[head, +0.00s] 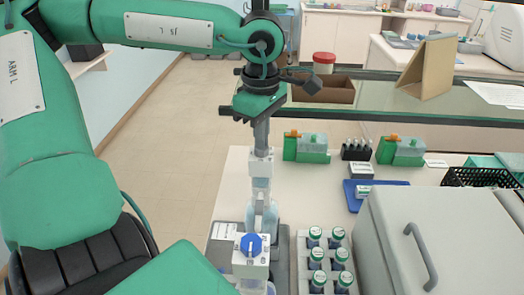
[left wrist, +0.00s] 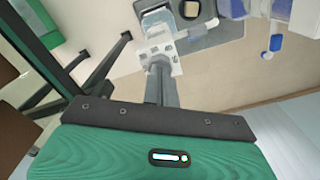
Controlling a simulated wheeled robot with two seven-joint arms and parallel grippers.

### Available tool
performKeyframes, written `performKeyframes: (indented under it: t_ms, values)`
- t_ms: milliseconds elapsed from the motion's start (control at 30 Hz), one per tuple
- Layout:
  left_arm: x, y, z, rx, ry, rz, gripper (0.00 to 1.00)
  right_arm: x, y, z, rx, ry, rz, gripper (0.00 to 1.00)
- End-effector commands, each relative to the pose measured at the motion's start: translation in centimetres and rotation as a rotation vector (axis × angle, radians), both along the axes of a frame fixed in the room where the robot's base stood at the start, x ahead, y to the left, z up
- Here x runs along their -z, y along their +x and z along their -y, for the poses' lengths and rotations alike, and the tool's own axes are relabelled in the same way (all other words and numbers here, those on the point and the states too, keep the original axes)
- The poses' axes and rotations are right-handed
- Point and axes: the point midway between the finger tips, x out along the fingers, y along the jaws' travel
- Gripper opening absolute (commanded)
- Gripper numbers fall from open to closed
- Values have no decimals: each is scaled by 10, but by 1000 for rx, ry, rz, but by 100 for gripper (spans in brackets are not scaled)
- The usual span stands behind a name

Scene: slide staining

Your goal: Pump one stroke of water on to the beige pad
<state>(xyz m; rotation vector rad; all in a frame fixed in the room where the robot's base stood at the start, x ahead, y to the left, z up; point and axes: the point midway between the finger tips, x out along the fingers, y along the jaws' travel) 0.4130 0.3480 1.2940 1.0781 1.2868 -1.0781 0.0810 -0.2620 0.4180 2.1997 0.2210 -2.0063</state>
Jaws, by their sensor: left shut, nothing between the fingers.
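My left gripper (head: 261,168) points straight down in the head view, shut and empty. It is in line with a pale blue translucent bottle (head: 263,214); whether its fingertips touch the bottle is unclear. In front of it stands a white fitting with a blue knob (head: 251,245); its lower part is cut off by the frame. In the left wrist view the gripper tips (left wrist: 160,57) are close to a dark tray (left wrist: 215,36). A small pale beige square (left wrist: 191,9), possibly the pad, lies on that tray. My right gripper is not in view.
A rack of capped vials (head: 328,262) and a white box with a grey handle (head: 400,240) stand to the right. Green holders (head: 306,148), a blue tray (head: 350,197) and a black crate (head: 480,177) are farther back. Open white table lies behind the bottle.

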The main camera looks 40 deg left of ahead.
Motion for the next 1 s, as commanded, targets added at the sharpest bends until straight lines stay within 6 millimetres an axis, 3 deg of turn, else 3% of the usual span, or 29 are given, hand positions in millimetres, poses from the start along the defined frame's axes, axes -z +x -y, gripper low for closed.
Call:
performKeyframes:
  t_ms: [1000]
  values:
    - [4,-1,0,0,0,-4,0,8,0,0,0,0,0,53]
